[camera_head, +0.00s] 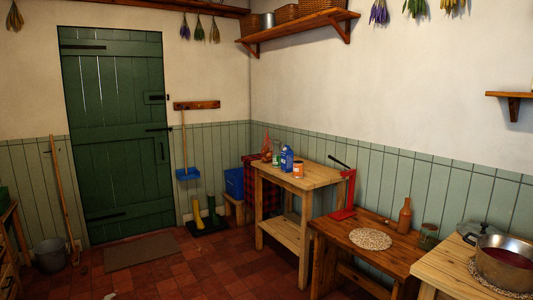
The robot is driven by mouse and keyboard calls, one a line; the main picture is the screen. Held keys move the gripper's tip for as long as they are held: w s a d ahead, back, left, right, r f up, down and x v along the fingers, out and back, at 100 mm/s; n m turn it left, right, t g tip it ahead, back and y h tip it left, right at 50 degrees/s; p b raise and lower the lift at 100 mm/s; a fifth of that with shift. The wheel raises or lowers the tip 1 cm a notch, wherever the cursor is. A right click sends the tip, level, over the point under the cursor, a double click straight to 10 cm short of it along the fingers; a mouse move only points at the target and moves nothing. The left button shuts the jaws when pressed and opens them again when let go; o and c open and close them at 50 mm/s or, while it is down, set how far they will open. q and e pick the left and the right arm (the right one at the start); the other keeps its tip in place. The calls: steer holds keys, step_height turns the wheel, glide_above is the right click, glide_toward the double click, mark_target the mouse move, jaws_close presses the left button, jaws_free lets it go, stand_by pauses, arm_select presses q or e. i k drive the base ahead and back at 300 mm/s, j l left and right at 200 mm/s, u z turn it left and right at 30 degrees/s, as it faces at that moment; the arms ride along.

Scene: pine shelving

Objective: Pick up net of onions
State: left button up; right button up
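A reddish-orange net bag (266,147), which looks like the net of onions, stands at the back left of the tall pine table (310,178) in the corner. It is small at this distance, and I cannot make out single onions in it. Several items stand just to its right. Neither of my grippers is in view.
Beside the net are a blue carton (287,158) and an orange jar (298,170). A lower table (345,238) holds a red press, a round mat and a brown bottle (405,215). A metal pot (503,262) is at right.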

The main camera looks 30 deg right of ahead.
mark_target(268, 155)
steer(key=i+l+z, duration=0.1)
steer(key=i+z, duration=0.15)
steer(key=i, duration=0.15)
steer(key=i+z, duration=0.3)
steer(key=i, duration=2.35)
steer(key=i+z, duration=0.15)
steer(key=i, duration=0.5)
steer(key=i+j+z, duration=0.1)
steer(key=i, duration=0.5)
steer(key=i+j+z, duration=0.15)
steer(key=i, duration=0.5)
steer(key=j, duration=0.1)
